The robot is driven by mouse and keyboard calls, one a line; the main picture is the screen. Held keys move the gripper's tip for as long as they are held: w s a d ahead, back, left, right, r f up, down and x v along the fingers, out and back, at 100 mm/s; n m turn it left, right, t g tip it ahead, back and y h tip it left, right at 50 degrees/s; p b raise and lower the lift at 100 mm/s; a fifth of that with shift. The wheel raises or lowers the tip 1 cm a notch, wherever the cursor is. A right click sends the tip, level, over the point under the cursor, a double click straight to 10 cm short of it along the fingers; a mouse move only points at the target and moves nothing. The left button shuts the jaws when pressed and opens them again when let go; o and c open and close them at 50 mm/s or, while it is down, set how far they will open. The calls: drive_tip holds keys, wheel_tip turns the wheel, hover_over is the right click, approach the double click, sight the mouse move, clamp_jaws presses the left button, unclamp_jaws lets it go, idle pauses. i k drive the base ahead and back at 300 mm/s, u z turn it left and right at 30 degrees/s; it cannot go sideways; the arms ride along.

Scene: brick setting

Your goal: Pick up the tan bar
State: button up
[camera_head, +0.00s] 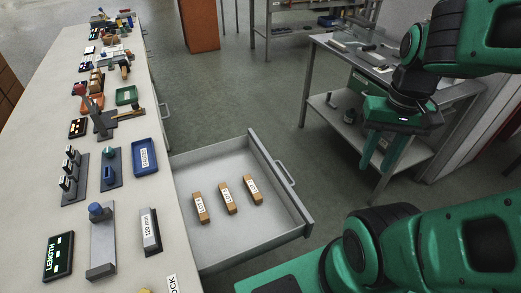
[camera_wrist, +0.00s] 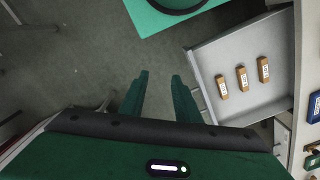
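Three tan bars with white labels lie side by side in an open grey drawer (camera_head: 245,238): a left bar (camera_head: 201,207), a middle bar (camera_head: 228,198) and a right bar (camera_head: 253,190). The wrist view shows the same three bars (camera_wrist: 242,78) in the drawer (camera_wrist: 215,53) at right. I cannot read their labels clearly. My gripper (camera_head: 379,166) hangs in the air to the right of the drawer, pointing down. In the wrist view its two fingers (camera_wrist: 160,80) are apart with nothing between them.
A long workbench (camera_head: 165,215) at left carries blocks, gauges, a blue tray (camera_head: 145,157) and an orange tray (camera_head: 93,100). A metal table (camera_head: 370,60) with a lower shelf stands behind my gripper. Open floor (camera_head: 225,95) lies between them.

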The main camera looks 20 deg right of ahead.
sight(229, 201)
drive_tip(key=z, duration=1.95)
drive_tip(key=i, duration=1.7)
drive_tip(key=u, duration=2.2)
drive_tip(key=i, duration=0.75)
drive_tip(key=z, duration=0.05)
